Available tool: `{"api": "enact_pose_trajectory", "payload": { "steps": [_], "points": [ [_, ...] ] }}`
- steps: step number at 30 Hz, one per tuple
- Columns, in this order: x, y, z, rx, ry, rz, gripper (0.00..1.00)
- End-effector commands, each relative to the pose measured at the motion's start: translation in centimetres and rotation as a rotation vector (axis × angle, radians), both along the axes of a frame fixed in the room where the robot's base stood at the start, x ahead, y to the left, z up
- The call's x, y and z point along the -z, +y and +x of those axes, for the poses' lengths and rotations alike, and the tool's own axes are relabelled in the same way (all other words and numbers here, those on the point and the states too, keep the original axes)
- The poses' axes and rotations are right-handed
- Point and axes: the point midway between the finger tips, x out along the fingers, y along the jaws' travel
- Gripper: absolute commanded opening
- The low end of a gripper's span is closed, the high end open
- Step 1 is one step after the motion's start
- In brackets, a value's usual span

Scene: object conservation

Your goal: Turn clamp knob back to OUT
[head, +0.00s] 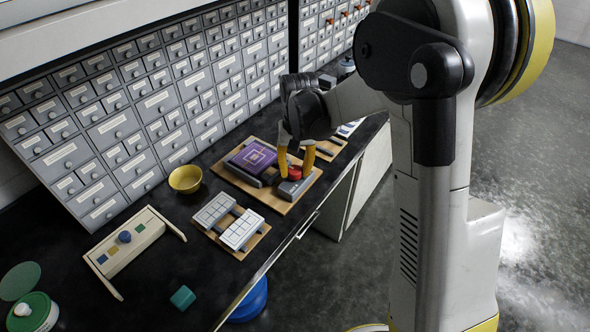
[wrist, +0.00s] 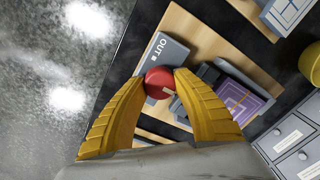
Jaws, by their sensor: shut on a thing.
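The red clamp knob (head: 294,173) sits on a grey clamp block on a wooden board (head: 285,207). In the wrist view the knob (wrist: 157,77) lies between my two yellow fingertips. My gripper (wrist: 160,84) is shut on it, one finger on each side. The grey block (wrist: 170,54) carries the word OUT, above the knob in the wrist view. A pale mark on the knob points to the lower right there, away from that word. A purple patterned piece (head: 252,157) lies beside the clamp on the same board. The fingers hide part of the block.
A yellow bowl (head: 185,179) stands left of the board. Grey-white plates on a second board (head: 254,240) lie nearer. A pale box (head: 130,246) and a teal block (head: 183,297) are further left. Drawer cabinets (head: 120,122) line the back of the black bench.

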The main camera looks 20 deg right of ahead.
Motion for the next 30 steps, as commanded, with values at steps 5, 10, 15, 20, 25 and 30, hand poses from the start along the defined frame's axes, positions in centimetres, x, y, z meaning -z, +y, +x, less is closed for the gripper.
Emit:
{"api": "enact_pose_trajectory", "payload": {
  "steps": [5,10,15,20,25,30],
  "points": [
    [-0.05,-0.05,0.21,-0.164,-0.004,-0.002,0.04],
    [-0.06,0.02,0.22,-0.325,-0.004,-0.002,0.04],
    [-0.05,0.08,0.22,-0.477,-0.003,-0.002,0.04],
    [-0.06,0.13,0.23,-0.6,-0.004,-0.002,0.04],
    [-0.05,0.17,0.22,-0.707,-0.004,-0.002,0.04],
    [-0.04,0.21,0.22,-0.791,-0.004,-0.002,0.04]
  ]
}}
